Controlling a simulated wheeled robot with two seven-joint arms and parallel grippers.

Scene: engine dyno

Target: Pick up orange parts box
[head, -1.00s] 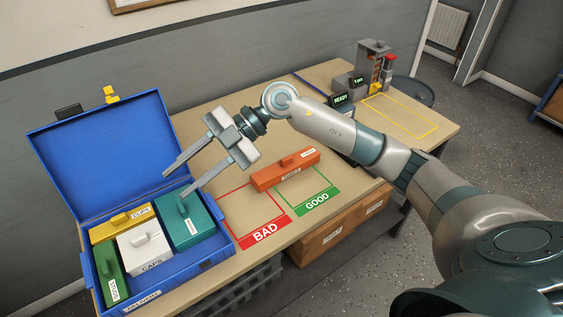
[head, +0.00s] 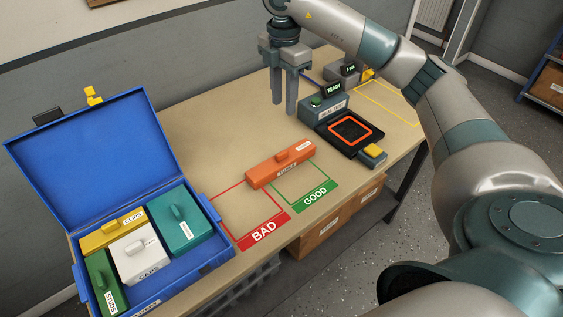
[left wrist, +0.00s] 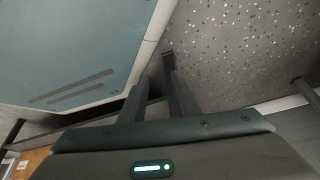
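The orange parts box (head: 270,177) is a long, low box with a small knob on its lid and a white label. It lies on the tabletop across the upper edges of the red BAD outline (head: 222,193) and the green GOOD outline (head: 327,181). My right gripper (head: 284,110) hangs with its fingers down above the back of the table, behind the box and clear of it. It is open and empty. My left gripper (left wrist: 160,65) shows only in the left wrist view, its fingers apart with nothing between them. The box is not in that view.
An open blue case (head: 205,267) at the left holds yellow, white, teal and green boxes. Right of the orange box are a black pad (head: 322,128) with an orange square, a yellow button (head: 373,151) and a READY display unit (head: 320,108). Bare tabletop lies behind the box.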

